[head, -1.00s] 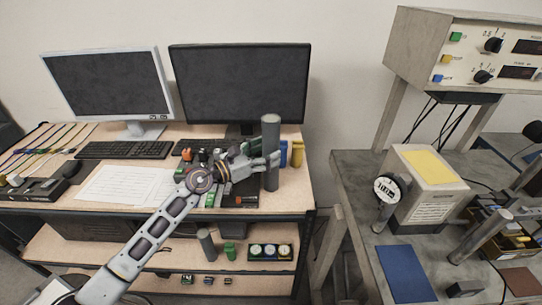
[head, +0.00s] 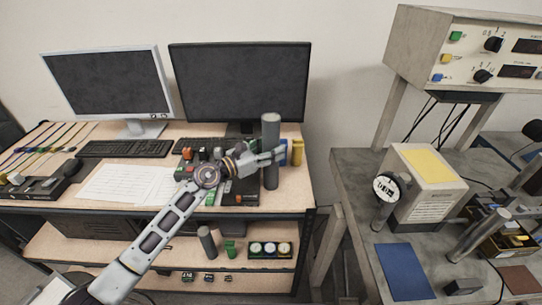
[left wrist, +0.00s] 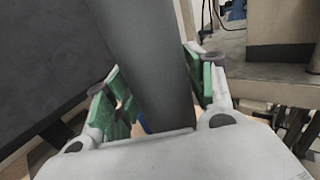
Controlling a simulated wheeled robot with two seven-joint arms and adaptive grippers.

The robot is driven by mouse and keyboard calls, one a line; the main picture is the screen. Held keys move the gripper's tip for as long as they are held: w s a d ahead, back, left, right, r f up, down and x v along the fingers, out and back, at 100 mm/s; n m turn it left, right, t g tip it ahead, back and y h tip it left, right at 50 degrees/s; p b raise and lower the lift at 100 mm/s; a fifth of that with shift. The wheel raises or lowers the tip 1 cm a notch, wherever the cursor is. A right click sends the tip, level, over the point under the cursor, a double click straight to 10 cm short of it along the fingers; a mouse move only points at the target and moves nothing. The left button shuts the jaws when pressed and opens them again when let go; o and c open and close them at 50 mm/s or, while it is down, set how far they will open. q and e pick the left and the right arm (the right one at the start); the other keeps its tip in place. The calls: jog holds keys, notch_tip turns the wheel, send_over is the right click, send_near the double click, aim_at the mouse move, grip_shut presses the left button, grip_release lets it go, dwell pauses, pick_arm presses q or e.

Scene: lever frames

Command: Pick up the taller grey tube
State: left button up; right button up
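The taller grey tube (head: 270,172) stands upright near the right front of the wooden desk. My left gripper (head: 274,157) reaches it from the left, with its fingers at about the middle of the tube's height. In the left wrist view the tube (left wrist: 148,60) runs between the two green-padded fingers (left wrist: 160,92), one on each side. The fingers look open, with narrow gaps to the tube. A shorter grey tube (head: 207,243) stands on the shelf below. My right gripper is not in view.
Blue (head: 295,152) and yellow (head: 298,148) objects stand just right of the taller tube. A black monitor (head: 240,85) is behind it. Small coloured parts lie beneath my left forearm. A grey bench (head: 350,185) with instruments is to the right, beyond a gap.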

aim_at(263, 123)
pick_arm(q)
grip_shut()
jog(key=shift+r, duration=0.1)
jog(key=shift+r, duration=0.2)
jog(key=shift+r+p, duration=0.75)
jog(key=shift+r, duration=4.1)
